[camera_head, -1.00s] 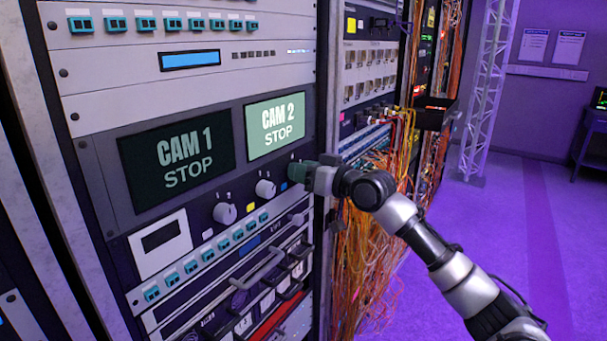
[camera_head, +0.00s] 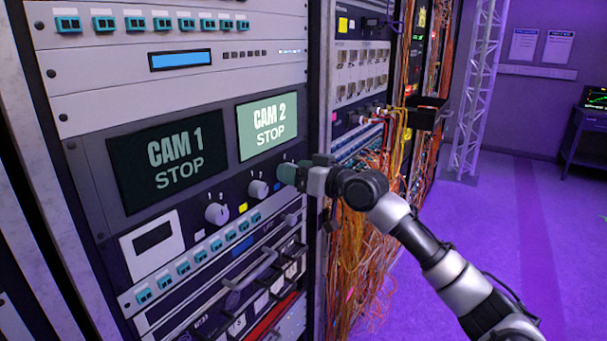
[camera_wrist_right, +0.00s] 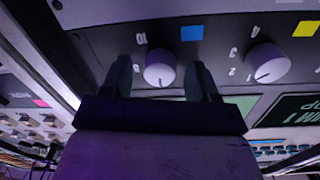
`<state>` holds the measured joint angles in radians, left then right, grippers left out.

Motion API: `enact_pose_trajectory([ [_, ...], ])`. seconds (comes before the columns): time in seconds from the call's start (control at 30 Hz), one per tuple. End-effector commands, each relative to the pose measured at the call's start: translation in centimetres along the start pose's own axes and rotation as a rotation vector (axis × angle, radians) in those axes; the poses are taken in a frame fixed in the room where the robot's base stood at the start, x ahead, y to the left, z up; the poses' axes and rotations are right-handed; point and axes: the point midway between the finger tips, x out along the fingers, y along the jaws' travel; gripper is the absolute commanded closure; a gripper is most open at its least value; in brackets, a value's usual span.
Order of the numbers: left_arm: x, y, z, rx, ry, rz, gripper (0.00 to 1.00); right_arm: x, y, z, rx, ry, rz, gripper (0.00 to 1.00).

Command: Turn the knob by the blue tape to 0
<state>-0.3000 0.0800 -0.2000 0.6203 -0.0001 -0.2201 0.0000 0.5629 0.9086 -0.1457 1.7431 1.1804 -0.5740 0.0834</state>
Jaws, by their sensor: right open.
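In the right wrist view a pale round knob (camera_wrist_right: 160,68) sits on the dark panel with a blue tape square (camera_wrist_right: 192,33) beside it. A "10" mark shows near this knob, and a small dark mark is at its lower edge. My right gripper (camera_wrist_right: 160,72) is open, with one finger on each side of the knob; whether they touch it cannot be told. In the head view my right gripper (camera_head: 285,174) is at the panel below the CAM 2 STOP screen (camera_head: 267,126) and hides this knob. My left gripper is not in view.
Two more knobs, the left knob (camera_head: 217,214) and the middle knob (camera_head: 258,190), sit left of my gripper, with yellow tape (camera_head: 243,207) between them. Orange cables (camera_head: 360,250) hang close by my right arm. Handles (camera_head: 250,282) stick out below. Open purple floor lies right.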

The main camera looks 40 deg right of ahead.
Motion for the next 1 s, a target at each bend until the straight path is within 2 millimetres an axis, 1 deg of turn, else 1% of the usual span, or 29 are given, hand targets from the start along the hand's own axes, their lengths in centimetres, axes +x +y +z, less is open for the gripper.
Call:
enact_pose_trajectory([
  [0.13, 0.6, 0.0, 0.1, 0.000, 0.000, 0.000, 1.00, -1.5, 0.2, 0.3, -0.002, -0.002, 0.003, 0.40],
  [0.4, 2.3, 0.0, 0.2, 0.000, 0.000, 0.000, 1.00, -6.3, 0.2, 0.6, -0.002, -0.005, 0.003, 0.40],
  [0.6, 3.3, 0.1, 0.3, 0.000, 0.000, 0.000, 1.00, -8.9, 0.1, 0.5, 0.001, -0.004, 0.001, 0.40],
  [0.8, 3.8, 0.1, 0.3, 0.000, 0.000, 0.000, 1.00, -10.3, 0.1, 0.3, 0.000, -0.003, 0.001, 0.40],
  [1.0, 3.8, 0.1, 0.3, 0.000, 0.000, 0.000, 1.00, -10.7, 0.0, 0.1, -0.001, -0.002, 0.000, 0.40],
])
